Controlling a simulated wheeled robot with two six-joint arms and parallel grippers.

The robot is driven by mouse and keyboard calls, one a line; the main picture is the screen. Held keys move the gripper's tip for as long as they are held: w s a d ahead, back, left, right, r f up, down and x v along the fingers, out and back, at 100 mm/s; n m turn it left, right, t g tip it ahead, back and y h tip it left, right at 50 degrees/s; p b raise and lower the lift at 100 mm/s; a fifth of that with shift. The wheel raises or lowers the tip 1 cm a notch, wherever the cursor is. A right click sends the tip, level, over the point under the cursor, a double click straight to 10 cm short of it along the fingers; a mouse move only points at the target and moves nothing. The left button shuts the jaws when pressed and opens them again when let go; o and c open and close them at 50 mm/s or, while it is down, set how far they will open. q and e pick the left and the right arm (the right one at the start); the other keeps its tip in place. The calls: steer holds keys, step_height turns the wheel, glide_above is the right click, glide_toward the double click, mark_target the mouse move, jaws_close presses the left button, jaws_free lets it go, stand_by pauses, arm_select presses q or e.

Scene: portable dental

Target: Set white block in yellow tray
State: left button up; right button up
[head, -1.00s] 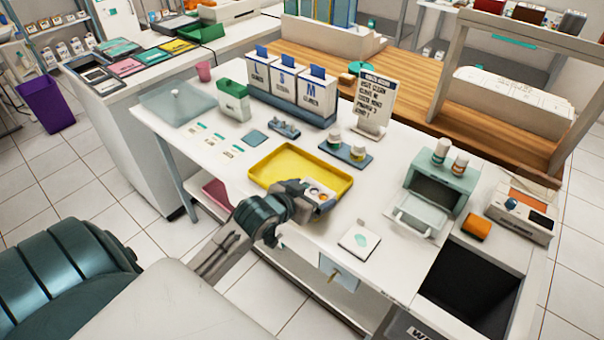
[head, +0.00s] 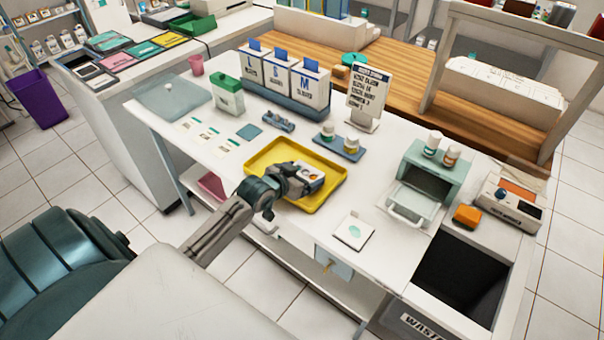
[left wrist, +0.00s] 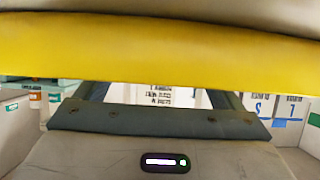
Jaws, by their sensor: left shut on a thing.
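The yellow tray (head: 262,153) lies on the white table, with its rim and back left floor showing. My left gripper (head: 305,178) is over the tray's front right part, shut on the white block (head: 316,177), which has orange and dark round spots on it. The fingers hide part of the block. I cannot tell whether the block touches the tray floor. In the left wrist view, a yellow band of the tray (left wrist: 150,48) crosses the top, and the block cannot be made out. My right gripper is not in view.
Behind the tray stand labelled white boxes (head: 283,75), a blue stand with small bottles (head: 350,147) and a sign (head: 368,92). A white pad (head: 354,232) lies to the front right. A green-grey box (head: 430,175) and a dark waste opening (head: 460,265) are further right.

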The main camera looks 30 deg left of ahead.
arm_select(q)
steer(key=shift+f, duration=0.1)
steer(key=o, duration=0.9)
steer(key=shift+o, duration=0.2)
steer(key=v, duration=1.2)
steer(key=shift+s, duration=0.1)
